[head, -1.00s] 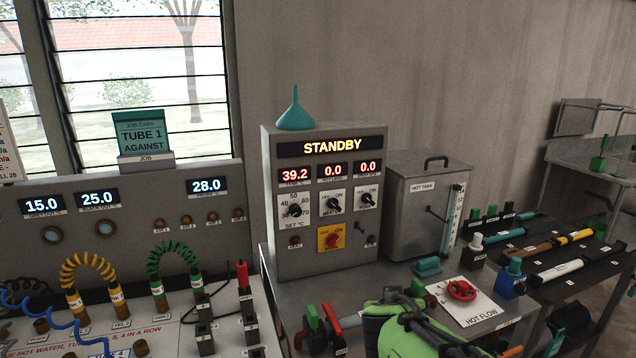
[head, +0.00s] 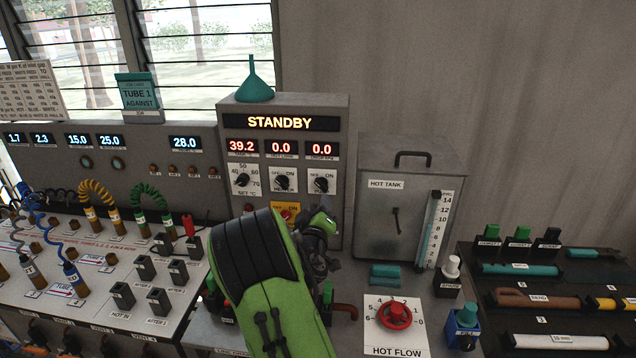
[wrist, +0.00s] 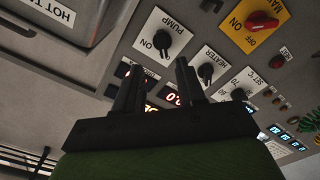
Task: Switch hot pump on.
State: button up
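The control cabinet (head: 338,215) has a lit STANDBY display (head: 280,123). Its pump knob (head: 320,184), a black rotary switch on a white OFF/ON card, is the rightmost of three in the head view. The pump knob also shows in the wrist view (wrist: 160,39), where the picture is upside down; its exact pointing is hard to tell. My gripper (head: 322,218) is in front of the cabinet, below the pump knob. In the wrist view my gripper (wrist: 159,68) has its two fingers apart with nothing between them, and the knob lies beyond the tips, not touched.
The heater knob (head: 284,182) and the yellow main switch plate (head: 285,210) are close by. The hot tank (head: 400,220) stands right of the cabinet. A red hot flow wheel (head: 395,314) lies below it. A teal funnel (head: 254,88) stands on top of the cabinet.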

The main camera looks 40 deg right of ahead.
aim_at(321, 186)
jog(key=p+x, duration=0.8)
jog(key=shift+w+d+r, duration=0.1)
jog(key=shift+w+r, duration=0.15)
jog(key=shift+w, duration=0.1)
jog(key=shift+w+d+f, duration=0.15)
jog(key=shift+d+f, duration=0.1)
jog(key=shift+w+d, duration=0.2)
jog(key=shift+c, duration=0.3)
grip_shut()
jog(key=shift+r, duration=0.1)
dwell(0.3)
